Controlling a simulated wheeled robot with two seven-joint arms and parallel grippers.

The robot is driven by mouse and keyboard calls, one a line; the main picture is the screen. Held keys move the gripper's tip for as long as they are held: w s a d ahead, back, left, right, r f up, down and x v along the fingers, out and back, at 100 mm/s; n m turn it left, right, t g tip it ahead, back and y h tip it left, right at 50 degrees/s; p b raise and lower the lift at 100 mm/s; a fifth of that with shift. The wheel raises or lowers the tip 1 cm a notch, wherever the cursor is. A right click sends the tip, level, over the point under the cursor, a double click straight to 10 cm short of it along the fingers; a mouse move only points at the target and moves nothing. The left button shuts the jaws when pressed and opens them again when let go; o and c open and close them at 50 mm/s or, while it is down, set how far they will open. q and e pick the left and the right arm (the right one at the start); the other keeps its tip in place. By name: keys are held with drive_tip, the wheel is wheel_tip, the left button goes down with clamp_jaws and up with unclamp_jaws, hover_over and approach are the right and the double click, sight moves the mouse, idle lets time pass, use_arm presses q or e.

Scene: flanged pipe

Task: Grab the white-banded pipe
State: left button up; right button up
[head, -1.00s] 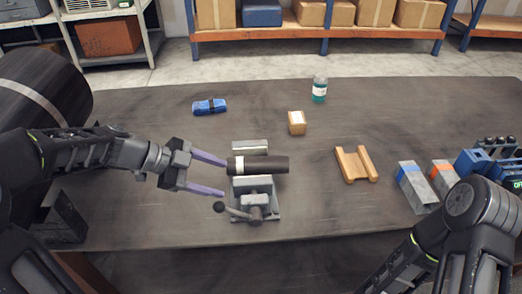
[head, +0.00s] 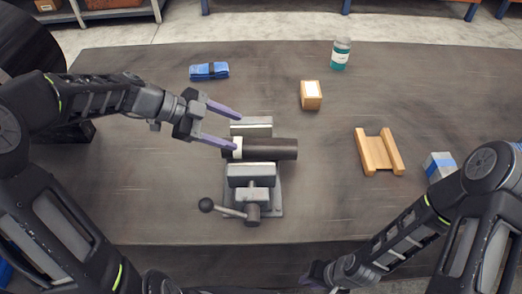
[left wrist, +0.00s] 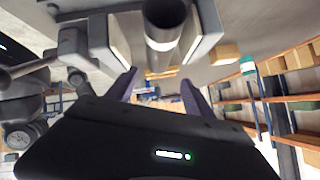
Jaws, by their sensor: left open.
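The dark pipe (head: 272,149) lies crosswise between the two jaws of a grey vise (head: 252,172), its white band (head: 238,148) at the left end. In the left wrist view the pipe (left wrist: 164,18) shows end-on at the top, with a pale ring, between the vise's jaws (left wrist: 202,32). My left gripper (head: 239,131) is open and empty at the pipe's left end; its nearer finger overlaps the band in the picture, and contact cannot be told. My right gripper (head: 318,275) is low at the front edge, its fingers mostly hidden.
The vise handle (head: 222,209) sticks out toward the front left. A wooden cradle (head: 378,152), a small box (head: 311,95), a bottle (head: 340,54), a blue bundle (head: 209,71) and a grey block with a blue stripe (head: 439,166) stand on the table. The table's left front is clear.

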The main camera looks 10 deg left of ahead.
sight(248, 143)
use_arm(q)
wheel_tip(248, 143, down, 4)
drive_tip(key=shift+w+r+b, duration=0.1)
drive_tip(key=shift+r+b, duration=0.15)
drive_tip(key=shift+b, duration=0.95)
drive_tip(key=shift+r, duration=0.1)
drive_tip(key=shift+d, duration=0.15)
drive_tip(key=shift+p+x, duration=0.4)
drive_tip(key=shift+x, duration=0.85)
